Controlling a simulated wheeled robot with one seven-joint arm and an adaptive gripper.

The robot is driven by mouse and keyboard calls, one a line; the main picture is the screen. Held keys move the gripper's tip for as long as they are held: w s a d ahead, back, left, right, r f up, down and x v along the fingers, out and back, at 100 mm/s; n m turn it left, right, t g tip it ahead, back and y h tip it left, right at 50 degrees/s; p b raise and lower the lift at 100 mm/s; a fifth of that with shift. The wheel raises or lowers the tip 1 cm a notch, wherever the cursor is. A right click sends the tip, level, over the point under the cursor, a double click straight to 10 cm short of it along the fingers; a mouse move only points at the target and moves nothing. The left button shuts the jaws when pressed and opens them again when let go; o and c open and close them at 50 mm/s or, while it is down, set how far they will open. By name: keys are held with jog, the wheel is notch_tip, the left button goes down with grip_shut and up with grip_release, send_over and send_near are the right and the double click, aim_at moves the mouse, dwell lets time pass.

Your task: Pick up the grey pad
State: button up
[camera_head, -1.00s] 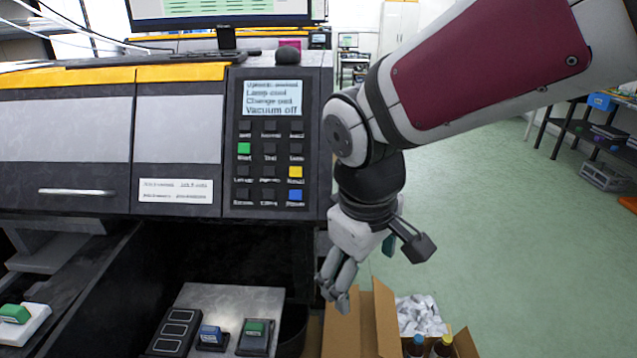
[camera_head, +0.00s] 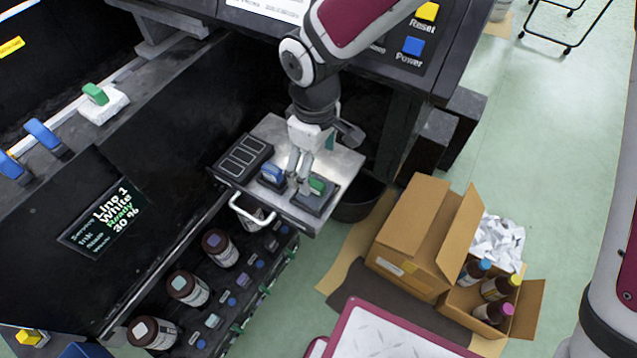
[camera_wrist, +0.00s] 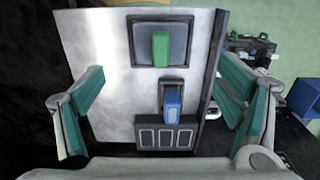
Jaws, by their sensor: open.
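The grey pad (camera_head: 317,196) appears to be the dark grey square block with a green handle on the metal shelf. In the wrist view the grey pad (camera_wrist: 145,55) lies flat at the top middle, its green handle upright in the picture. My gripper (camera_head: 298,180) points down over the shelf, close to the green and blue handles, and partly hides them. In the wrist view its two teal-padded fingers stand wide apart with nothing between them touching. Whether the fingertips are level with the handle is unclear.
A blue-handled block (camera_head: 271,174) and a black three-slot holder (camera_head: 243,157) share the metal shelf (camera_head: 345,165). Dark bottles (camera_head: 219,248) stand in the drawer below. A white pad with a green handle (camera_head: 103,106) lies on the left rail. Cardboard boxes (camera_head: 410,225) stand on the floor.

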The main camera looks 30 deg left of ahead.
aim_at(315, 183)
notch_tip(315, 183, down, 9)
jog(key=shift+r+b, duration=0.2)
jog(key=shift+b, duration=0.45)
jog(key=c, duration=1.3)
